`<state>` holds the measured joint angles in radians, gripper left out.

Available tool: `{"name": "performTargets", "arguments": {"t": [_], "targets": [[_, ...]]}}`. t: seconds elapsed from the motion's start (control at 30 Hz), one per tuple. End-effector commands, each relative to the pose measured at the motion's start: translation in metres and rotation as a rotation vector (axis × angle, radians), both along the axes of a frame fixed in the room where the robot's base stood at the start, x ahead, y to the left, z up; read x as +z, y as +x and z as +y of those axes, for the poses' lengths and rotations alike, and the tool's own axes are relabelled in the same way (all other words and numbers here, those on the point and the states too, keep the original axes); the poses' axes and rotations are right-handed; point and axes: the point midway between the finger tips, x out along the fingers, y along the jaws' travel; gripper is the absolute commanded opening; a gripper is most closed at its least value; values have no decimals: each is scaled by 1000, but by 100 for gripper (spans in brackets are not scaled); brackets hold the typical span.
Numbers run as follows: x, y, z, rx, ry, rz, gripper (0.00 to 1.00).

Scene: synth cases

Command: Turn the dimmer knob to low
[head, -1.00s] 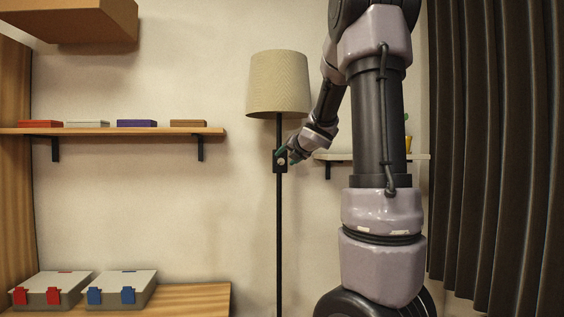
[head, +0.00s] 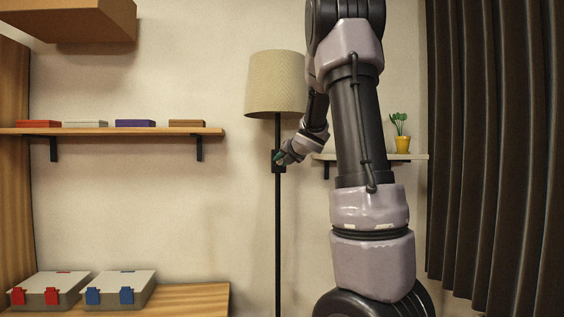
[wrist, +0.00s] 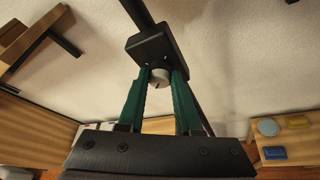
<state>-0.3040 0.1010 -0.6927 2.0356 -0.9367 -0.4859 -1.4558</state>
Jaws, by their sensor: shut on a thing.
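The floor lamp has a beige shade (head: 276,84) and a thin black pole (head: 278,240). A black dimmer box (head: 279,162) sits on the pole below the shade; it also shows in the wrist view (wrist: 153,46). The pale round dimmer knob (wrist: 159,77) sticks out of the box, with a dark mark on its face. My gripper (wrist: 160,80) has green fingers, one on each side of the knob, shut on it. In the head view my gripper (head: 283,157) covers most of the knob. I cannot tell which setting the mark points to.
A wall shelf (head: 110,131) with several flat boxes is at left. A small shelf (head: 405,157) with a potted plant (head: 402,142) is right of the lamp. Two lidded boxes (head: 122,289) stand low at left. A dark curtain (head: 495,150) hangs at right.

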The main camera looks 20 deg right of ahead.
Motion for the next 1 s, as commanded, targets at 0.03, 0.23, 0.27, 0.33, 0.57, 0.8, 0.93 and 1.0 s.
{"name": "performTargets", "arguments": {"t": [0.03, 0.23, 0.27, 0.33, 0.57, 0.8, 0.93, 1.0], "targets": [[0, 0, 0, 1, 3, -1, 0], [0, 0, -2, -1, 51, -14, 0], [-1, 0, -1, -1, 64, -19, 0], [-1, -1, -2, -2, 101, -28, 0], [-3, -1, -4, -3, 276, -78, 0], [-5, -1, -5, -3, 497, -142, 0], [-7, -1, -5, -3, 615, -176, 0], [-7, -1, -5, -1, 679, -194, 0]]}}
